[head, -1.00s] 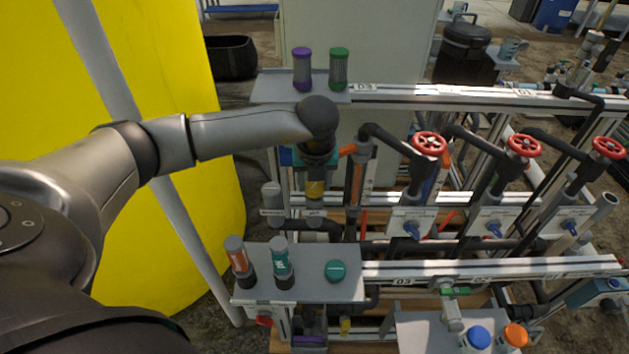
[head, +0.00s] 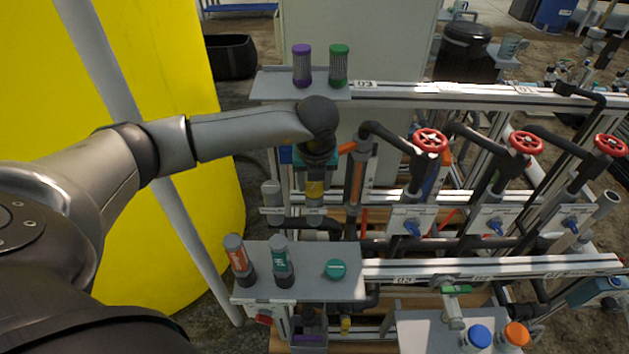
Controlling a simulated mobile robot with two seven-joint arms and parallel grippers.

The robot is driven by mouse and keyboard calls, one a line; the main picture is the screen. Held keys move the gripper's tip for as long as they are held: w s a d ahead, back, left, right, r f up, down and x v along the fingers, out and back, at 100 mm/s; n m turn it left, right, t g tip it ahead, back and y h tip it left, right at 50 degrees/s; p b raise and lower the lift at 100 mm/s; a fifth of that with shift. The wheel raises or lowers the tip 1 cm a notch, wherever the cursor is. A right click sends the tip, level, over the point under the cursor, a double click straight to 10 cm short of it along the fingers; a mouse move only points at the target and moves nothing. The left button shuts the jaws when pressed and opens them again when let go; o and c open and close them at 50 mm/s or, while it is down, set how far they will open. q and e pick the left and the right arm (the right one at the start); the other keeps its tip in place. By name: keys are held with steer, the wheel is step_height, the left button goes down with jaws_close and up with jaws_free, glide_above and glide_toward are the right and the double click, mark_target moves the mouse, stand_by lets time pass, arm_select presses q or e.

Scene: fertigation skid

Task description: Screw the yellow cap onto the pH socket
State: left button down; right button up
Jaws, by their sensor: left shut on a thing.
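My left gripper (head: 316,170) points down over the skid and is shut on the yellow cap (head: 315,189). The cap sits directly above a grey socket (head: 314,209) on a labelled bracket, which I take to be the pH socket. From this angle the cap looks in line with the socket and touching or nearly touching it; I cannot tell whether it is seated. The gripper's fingers are mostly hidden by the wrist. My right gripper is not in view.
A grey capped socket (head: 271,194) stands just left. Red handwheels (head: 430,140) stand further right. The front shelf (head: 315,290) holds orange and green-labelled probes and a green cap (head: 336,269). Purple and green-topped cartridges (head: 302,66) stand behind.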

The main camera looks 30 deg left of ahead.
arm_select(q)
steer(key=c, duration=0.8)
jaws_free()
steer(key=shift+c, duration=0.3)
steer(key=shift+f, duration=0.3)
steer(key=shift+o, duration=0.4)
